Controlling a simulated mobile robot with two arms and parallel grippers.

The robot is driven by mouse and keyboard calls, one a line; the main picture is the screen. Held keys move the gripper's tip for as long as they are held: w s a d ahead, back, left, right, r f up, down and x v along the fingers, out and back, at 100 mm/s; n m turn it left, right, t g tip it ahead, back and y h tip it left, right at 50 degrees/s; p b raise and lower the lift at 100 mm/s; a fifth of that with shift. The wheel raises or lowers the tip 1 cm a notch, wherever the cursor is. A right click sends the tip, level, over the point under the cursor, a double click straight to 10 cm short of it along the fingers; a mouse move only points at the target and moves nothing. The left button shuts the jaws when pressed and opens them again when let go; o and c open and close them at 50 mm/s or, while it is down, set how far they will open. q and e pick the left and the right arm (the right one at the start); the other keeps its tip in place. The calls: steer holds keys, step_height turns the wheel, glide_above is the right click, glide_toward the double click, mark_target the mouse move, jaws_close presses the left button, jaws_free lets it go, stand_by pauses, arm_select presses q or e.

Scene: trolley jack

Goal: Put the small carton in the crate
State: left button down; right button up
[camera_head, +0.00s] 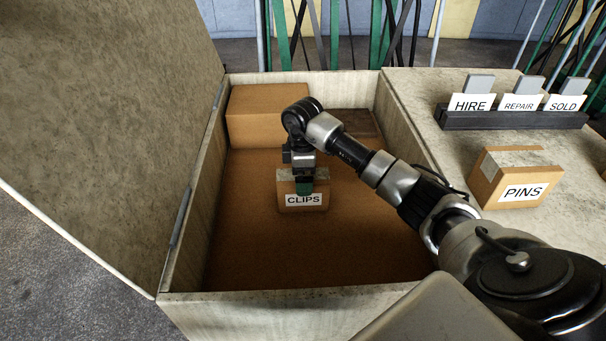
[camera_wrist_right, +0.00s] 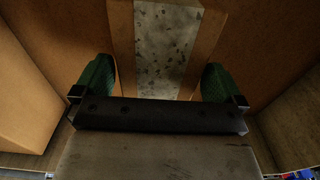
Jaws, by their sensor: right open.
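A small carton labelled CLIPS (camera_head: 306,199), brown with a grey tape strip, stands upright on the floor of the open crate (camera_head: 290,298). My right gripper (camera_head: 304,180) reaches down into the crate at this carton. In the right wrist view, its green fingertips (camera_wrist_right: 158,82) are open, one on each side of the taped carton (camera_wrist_right: 160,45). I cannot tell whether either finger touches it. Another carton, labelled PINS (camera_head: 517,180), rests on the bench to the right, outside the crate. My left gripper is not in view.
A larger plain carton (camera_head: 262,115) fills the crate's back left corner. The raised lid (camera_head: 100,110) stands along the left side. A black rack (camera_head: 512,119) with HIRE, REPAIR and SOLD cards is on the bench. The crate's front floor is clear.

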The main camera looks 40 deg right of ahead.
step_height(320, 180, up, 3)
steer(key=shift+r+p, duration=0.1)
steer(key=shift+p, duration=0.35)
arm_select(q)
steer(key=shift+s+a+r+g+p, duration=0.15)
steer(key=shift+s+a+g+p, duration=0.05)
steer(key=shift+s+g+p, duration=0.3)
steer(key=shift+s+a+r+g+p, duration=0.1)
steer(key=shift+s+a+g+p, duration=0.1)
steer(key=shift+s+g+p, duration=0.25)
arm_select(e)
step_height(320, 180, up, 8)
steer(key=shift+r, duration=0.25)
